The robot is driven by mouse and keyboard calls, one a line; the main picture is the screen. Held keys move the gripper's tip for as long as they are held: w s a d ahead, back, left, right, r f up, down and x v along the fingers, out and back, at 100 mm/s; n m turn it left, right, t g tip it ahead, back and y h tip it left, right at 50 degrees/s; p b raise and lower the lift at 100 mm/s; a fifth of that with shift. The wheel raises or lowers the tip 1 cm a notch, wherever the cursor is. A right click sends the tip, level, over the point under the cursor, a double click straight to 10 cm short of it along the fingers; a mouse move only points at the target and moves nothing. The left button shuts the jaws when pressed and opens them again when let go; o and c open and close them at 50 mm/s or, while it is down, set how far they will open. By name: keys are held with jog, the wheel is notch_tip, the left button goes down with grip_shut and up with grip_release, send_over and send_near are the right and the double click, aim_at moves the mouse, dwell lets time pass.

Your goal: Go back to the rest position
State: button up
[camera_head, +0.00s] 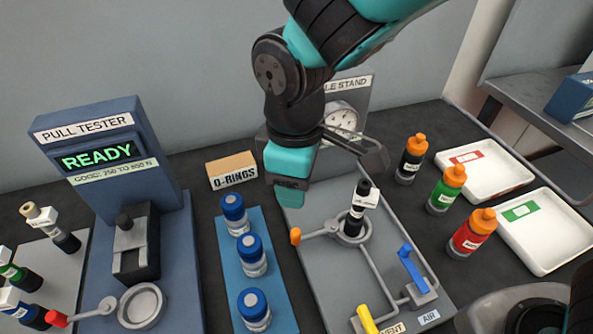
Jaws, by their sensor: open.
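My gripper (328,178) hangs in the upper middle of the head view, above the back part of the grey fixture plate (310,244). Its jaws are open, with one teal finger at the left and a dark one at the right. No object shows between them. A small dark bottle with a white tag (357,212) stands upright in the ring on the plate, below and to the right of my gripper. My arm comes down from the top right and partly hides the stand behind.
A pull tester (110,150) reading READY stands at left. Blue-capped bottles (250,255) stand on a blue mat. An O-rings box (231,170) is behind. Several orange-capped bottles (446,189) and two white trays (540,255) are at right. A gauge (342,122) is behind my gripper.

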jog(key=shift+r, duration=0.9)
jog(key=s+d+r+m+y, duration=0.2)
jog(key=s+d+r+m, duration=0.1)
jog(key=d, duration=0.3)
jog(key=s+d+r+m+y, duration=0.2)
jog(key=s+d+r+m, duration=0.2)
jog(key=s+d, duration=0.1)
jog(key=shift+s+d, duration=0.35)
jog(key=shift+d, duration=0.25)
